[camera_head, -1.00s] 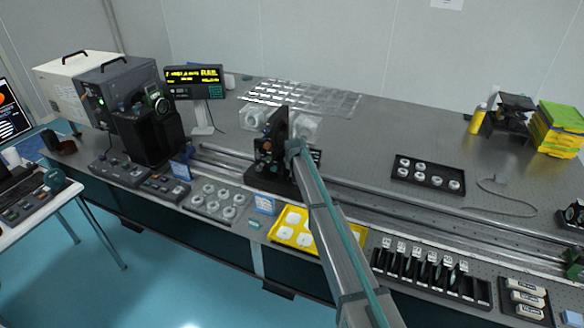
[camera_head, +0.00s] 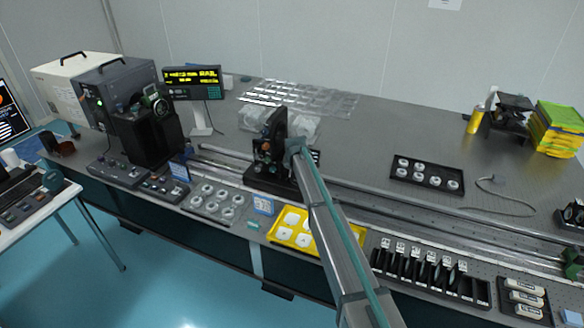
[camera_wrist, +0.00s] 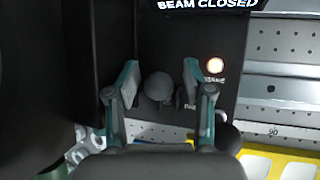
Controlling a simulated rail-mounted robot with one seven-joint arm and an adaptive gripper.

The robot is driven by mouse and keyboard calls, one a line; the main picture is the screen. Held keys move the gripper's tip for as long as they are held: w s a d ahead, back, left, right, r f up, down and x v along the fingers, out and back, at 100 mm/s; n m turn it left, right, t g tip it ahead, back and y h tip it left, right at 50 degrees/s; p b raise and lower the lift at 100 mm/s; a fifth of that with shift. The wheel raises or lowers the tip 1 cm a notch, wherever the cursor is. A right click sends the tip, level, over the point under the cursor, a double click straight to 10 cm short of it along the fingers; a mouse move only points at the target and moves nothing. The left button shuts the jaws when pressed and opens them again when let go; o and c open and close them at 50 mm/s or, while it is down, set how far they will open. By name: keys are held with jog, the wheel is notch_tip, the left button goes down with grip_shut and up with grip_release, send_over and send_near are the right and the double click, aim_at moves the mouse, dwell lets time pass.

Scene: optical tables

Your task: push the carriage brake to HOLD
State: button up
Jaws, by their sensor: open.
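The dark carriage (camera_head: 268,160) stands on the long rail, with the end of my arm against its right side in the head view. The wrist view shows its dark panel with a round grey knob (camera_wrist: 158,87), which looks like the brake's. My gripper (camera_wrist: 160,72) is open, one finger left and one right of the knob. I cannot tell whether either finger touches it. A pale lit lamp (camera_wrist: 215,65) is right of the fingers. Small lettering near the right finger is partly hidden, so I cannot read the brake's position. My gripper's fingers are hidden in the head view.
A "BEAM CLOSED" display (camera_wrist: 207,4) is above the panel. A yellow tray (camera_head: 277,239) with white pieces lies in front of the carriage. The rail (camera_head: 400,204) runs on to the right. A black tray of rings (camera_head: 427,188) lies behind it.

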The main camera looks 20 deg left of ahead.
jog(key=shift+r, duration=0.1)
jog(key=v, duration=0.7)
jog(key=shift+s+r, duration=0.2)
jog(key=shift+r, duration=0.15)
jog(key=shift+s+f, duration=0.1)
